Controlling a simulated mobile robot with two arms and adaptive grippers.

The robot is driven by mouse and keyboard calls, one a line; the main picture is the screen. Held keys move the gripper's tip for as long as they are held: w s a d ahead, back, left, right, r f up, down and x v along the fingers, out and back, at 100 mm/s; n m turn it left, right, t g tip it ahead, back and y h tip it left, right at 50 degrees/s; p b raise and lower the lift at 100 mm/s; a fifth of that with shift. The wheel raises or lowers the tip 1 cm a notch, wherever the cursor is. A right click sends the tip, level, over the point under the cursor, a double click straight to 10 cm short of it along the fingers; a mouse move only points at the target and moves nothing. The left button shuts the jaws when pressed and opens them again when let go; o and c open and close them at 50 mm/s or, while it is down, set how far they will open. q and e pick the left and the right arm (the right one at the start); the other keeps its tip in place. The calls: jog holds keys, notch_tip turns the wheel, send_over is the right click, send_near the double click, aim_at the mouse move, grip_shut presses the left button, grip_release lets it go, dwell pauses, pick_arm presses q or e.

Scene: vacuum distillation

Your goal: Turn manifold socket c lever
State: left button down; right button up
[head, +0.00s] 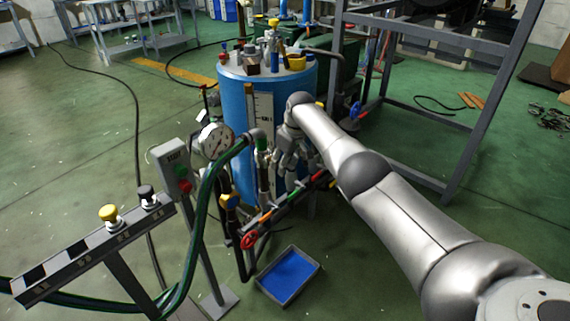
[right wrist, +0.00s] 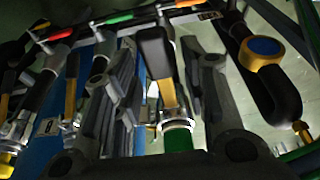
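The manifold is a dark bar with green, orange and red bands (head: 285,208), low in front of the blue drum; it also crosses the top of the right wrist view (right wrist: 122,19). A lever with a black grip and yellow stem (right wrist: 157,62) stands on a valve between my right gripper's fingers, with gaps on both sides. I cannot read which socket it belongs to. My right gripper (head: 288,160) is open above the manifold; its two fingers (right wrist: 160,85) flank the lever. Similar levers (right wrist: 71,92) are left of the fingers. My left gripper is not in view.
A blue drum (head: 235,120) stands close behind the right gripper. A pressure gauge (head: 215,141), a green hose (head: 200,215) and a red handwheel (head: 249,239) are left of it. A blue-bottomed tray (head: 289,276) lies on the floor. A metal frame (head: 480,125) stands at right.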

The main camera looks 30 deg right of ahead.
jog(key=shift+f, duration=0.2)
jog(key=shift+s, duration=0.1)
jog(key=v, duration=1.2)
dwell(0.4)
